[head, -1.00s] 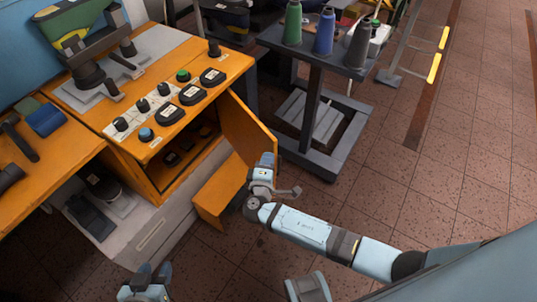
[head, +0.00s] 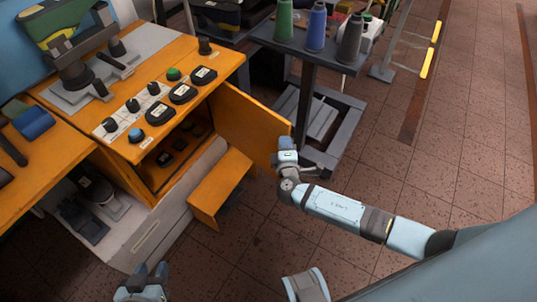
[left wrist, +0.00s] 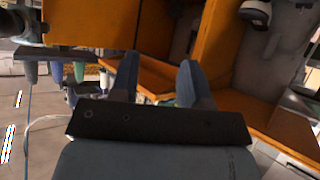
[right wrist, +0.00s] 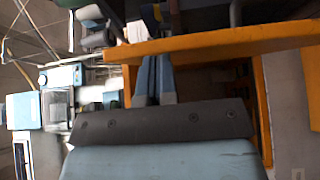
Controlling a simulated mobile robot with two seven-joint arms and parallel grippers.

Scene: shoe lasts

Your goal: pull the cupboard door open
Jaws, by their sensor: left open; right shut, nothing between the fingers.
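The cupboard door (head: 243,125) is an orange panel standing open, swung out to the right of the orange cupboard (head: 148,165). Dark items show inside the cupboard. My right gripper (head: 287,150) is at the door's free edge, with its fingers shut and empty; whether it touches the door is unclear. In the right wrist view, the shut fingers (right wrist: 153,72) lie just below an orange panel edge (right wrist: 225,42). My left gripper (head: 150,276) is low in front of the cupboard, away from the door. Its open fingers (left wrist: 156,75) show in the left wrist view, empty.
A second orange panel (head: 220,187) juts out low below the door. A grey trolley (head: 318,103) with thread cones (head: 317,28) stands close behind the door. Knobs and black pads (head: 160,112) sit on the cupboard top. The tiled floor (head: 450,150) on the right is clear.

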